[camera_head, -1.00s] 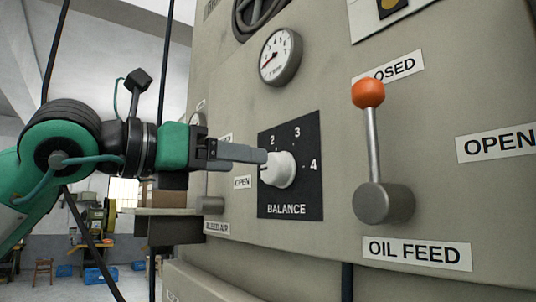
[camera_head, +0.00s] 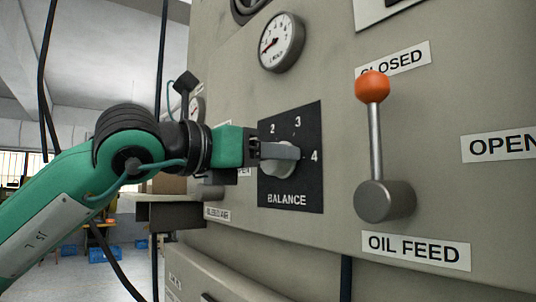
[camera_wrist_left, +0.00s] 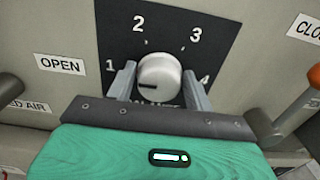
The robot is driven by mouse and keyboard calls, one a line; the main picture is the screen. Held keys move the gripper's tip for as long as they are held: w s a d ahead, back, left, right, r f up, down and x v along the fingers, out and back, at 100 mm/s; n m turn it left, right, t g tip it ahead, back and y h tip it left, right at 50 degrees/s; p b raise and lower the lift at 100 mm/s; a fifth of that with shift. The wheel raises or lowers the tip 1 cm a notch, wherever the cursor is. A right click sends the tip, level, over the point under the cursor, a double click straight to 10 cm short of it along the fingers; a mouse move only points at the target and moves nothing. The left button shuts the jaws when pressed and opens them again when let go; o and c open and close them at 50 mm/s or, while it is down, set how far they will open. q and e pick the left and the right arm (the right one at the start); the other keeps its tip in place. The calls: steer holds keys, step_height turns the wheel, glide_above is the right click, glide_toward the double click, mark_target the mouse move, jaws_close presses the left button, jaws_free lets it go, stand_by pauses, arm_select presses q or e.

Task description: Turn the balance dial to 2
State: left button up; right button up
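The balance dial is a white round knob (camera_head: 277,168) on a black plate (camera_head: 306,186) marked 2, 3 and 4 in the head view. In the left wrist view the knob (camera_wrist_left: 160,77) shows in full, with the 1 also visible. Its dark pointer line points left, roughly toward 1. My left gripper (camera_head: 290,152) reaches the knob from the left, and a finger hides part of it in the head view. In the left wrist view the fingers of my left gripper (camera_wrist_left: 158,70) stand open on either side of the knob, with narrow gaps. My right gripper is not in view.
An oil feed lever (camera_head: 375,140) with an orange ball stands upright right of the plate. A round gauge (camera_head: 282,42) sits above it. A grey shelf-like part (camera_head: 170,212) juts out below my left forearm. An OPEN label (camera_wrist_left: 60,64) is left of the dial.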

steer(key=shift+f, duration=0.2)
arm_select(q)
steer(key=shift+s+d+f+m+b, duration=0.1)
steer(key=shift+m+b, duration=1.35)
steer(key=shift+m, duration=1.45)
steer(key=shift+s+d+m+b, duration=0.1)
steer(key=shift+m+b, duration=1.3)
steer(key=shift+m, duration=1.5)
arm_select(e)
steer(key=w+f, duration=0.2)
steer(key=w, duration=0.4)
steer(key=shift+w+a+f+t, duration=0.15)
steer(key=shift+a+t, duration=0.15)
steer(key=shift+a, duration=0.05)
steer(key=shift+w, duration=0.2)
arm_select(q)
steer(key=o, duration=0.9)
steer(key=shift+o, duration=0.2)
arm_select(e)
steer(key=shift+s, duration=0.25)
